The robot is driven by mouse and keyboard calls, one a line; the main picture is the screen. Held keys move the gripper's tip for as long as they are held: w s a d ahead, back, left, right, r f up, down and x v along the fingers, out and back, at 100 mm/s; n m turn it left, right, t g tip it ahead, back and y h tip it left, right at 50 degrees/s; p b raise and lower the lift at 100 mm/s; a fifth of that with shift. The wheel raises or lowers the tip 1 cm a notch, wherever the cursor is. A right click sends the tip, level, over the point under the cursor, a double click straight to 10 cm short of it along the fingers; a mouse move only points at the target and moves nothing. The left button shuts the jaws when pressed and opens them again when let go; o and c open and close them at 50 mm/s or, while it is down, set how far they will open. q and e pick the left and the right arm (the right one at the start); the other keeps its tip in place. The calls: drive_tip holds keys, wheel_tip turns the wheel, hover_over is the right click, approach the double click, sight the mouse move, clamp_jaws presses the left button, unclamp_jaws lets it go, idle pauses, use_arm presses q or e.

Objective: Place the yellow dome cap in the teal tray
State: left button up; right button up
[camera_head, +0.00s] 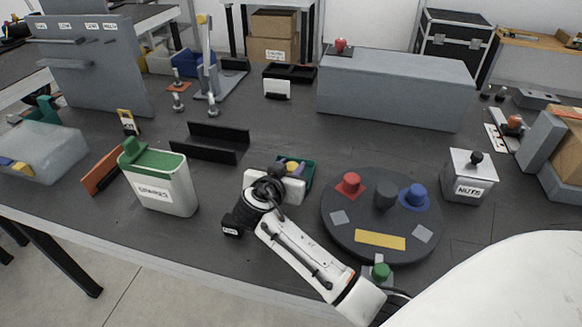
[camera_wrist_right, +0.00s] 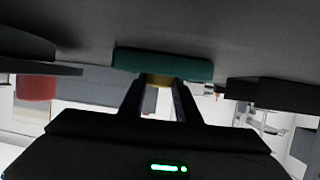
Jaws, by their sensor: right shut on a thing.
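The teal tray (camera_head: 310,174) stands on the dark table near the middle, left of the round board. My right gripper (camera_head: 289,172) reaches over it and hides much of it. In the wrist view the tray's teal wall (camera_wrist_right: 160,62) spans the view just beyond my fingertips. The yellow dome cap (camera_head: 293,165) shows at the gripper's tip, over the tray in the picture. In the wrist view a yellow strip of the cap (camera_wrist_right: 160,79) lies between the two fingers, which are shut on it. I cannot tell whether it touches the tray floor. My left gripper is not in view.
The round dark board (camera_head: 340,226) right of the tray carries a red cap (camera_head: 350,184), a blue cap (camera_head: 415,195) and flat pieces. A green-lidded bin (camera_head: 165,190) stands left, a black rack (camera_head: 210,143) behind it, and a NUTS box (camera_head: 469,180) right.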

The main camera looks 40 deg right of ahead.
drive_tip(key=o, duration=0.6)
drive_tip(key=shift+f, duration=0.2)
drive_tip(key=o, duration=0.4)
drive_tip(key=shift+r, duration=0.1)
drive_tip(key=shift+r, duration=0.1)
drive_tip(key=shift+s+a+r, duration=0.1)
drive_tip(key=shift+a, duration=0.1)
drive_tip(key=v, duration=0.7)
